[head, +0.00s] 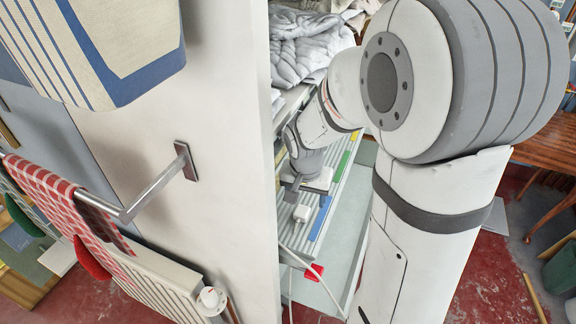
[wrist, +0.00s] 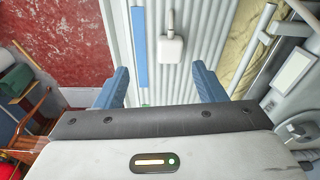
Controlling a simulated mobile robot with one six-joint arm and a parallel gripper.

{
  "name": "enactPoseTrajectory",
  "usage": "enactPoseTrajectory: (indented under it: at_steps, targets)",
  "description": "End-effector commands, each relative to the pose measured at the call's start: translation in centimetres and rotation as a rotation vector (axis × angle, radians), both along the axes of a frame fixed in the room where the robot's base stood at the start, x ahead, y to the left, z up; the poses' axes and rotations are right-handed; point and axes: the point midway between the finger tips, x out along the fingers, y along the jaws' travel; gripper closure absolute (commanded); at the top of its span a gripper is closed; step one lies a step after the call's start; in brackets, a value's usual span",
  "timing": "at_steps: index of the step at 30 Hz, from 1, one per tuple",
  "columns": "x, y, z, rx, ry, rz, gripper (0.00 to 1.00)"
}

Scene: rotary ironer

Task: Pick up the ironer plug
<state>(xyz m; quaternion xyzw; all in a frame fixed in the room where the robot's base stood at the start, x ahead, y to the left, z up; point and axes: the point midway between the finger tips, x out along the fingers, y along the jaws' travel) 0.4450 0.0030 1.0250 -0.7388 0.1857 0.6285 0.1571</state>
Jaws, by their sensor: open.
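A small white plug-like block (head: 302,212) lies on a pale ribbed shelf (head: 337,200), beside a blue strip (head: 320,218). In the wrist view the white block (wrist: 171,49), with a narrow stem at its top, shows ahead of and between my blue fingertips, a little right of their middle. My gripper (wrist: 163,84) is open, with nothing between its fingers. In the head view my gripper (head: 306,183) is small and partly hidden, close above the shelf near the white block. A red piece (head: 314,272) with a white cord hangs at the shelf's lower end.
A tall white panel (head: 225,160) stands close left of my gripper. Crumpled grey cloth (head: 303,45) lies behind it. White rails (wrist: 252,48) and beige cloth (wrist: 238,45) are right of the ribbed shelf in the wrist view. Red floor (wrist: 60,40) is open on the left there.

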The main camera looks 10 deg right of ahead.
Motion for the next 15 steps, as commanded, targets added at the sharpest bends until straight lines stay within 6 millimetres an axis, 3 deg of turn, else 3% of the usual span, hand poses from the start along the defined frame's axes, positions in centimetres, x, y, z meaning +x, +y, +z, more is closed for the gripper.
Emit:
enactPoseTrajectory:
  at_steps: [6,15]
  targets:
    - [2.1,0.5,-1.5,0.005,0.011,-0.085,0.36]
    - [2.7,0.4,-4.1,0.006,0.012,-0.103,0.36]
